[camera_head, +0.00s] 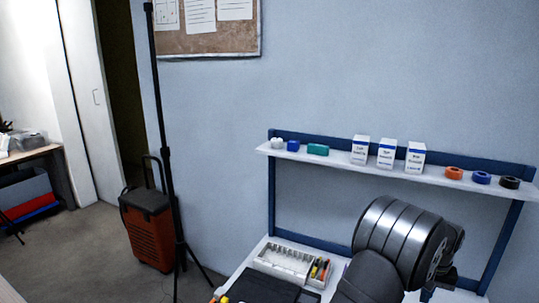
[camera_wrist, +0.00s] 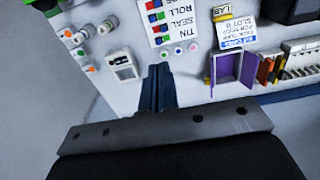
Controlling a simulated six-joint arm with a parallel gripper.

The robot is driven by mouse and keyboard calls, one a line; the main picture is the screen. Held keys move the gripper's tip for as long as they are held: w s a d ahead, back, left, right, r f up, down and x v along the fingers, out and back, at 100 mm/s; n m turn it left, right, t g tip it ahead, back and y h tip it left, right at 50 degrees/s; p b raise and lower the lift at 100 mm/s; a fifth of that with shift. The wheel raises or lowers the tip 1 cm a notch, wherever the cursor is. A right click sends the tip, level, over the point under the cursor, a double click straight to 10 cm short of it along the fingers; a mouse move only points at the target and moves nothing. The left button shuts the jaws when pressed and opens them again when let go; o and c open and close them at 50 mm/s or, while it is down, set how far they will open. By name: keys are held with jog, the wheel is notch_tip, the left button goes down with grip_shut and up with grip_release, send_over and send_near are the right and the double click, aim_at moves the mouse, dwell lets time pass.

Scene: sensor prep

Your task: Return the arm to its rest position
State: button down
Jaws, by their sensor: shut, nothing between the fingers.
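My gripper (camera_wrist: 157,90) shows in the wrist view as two dark fingers closed together, with nothing between them. It is over a pale work surface (camera_wrist: 195,72) and points at a bare patch below a printed sheet (camera_wrist: 172,22) with coloured squares. In the head view my arm fills the lower right in front of the shelf unit, and its fingers cannot be made out there.
In the wrist view a white block with dark slots (camera_wrist: 122,66), several small round parts and a purple upright holder (camera_wrist: 233,68) lie around the fingers. In the head view, a shelf (camera_head: 335,160) carries boxes and tape rolls; a white tray (camera_head: 284,262) lies left of my arm.

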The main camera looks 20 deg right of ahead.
notch_tip(320, 180, up, 2)
jog(key=shift+r, duration=0.1)
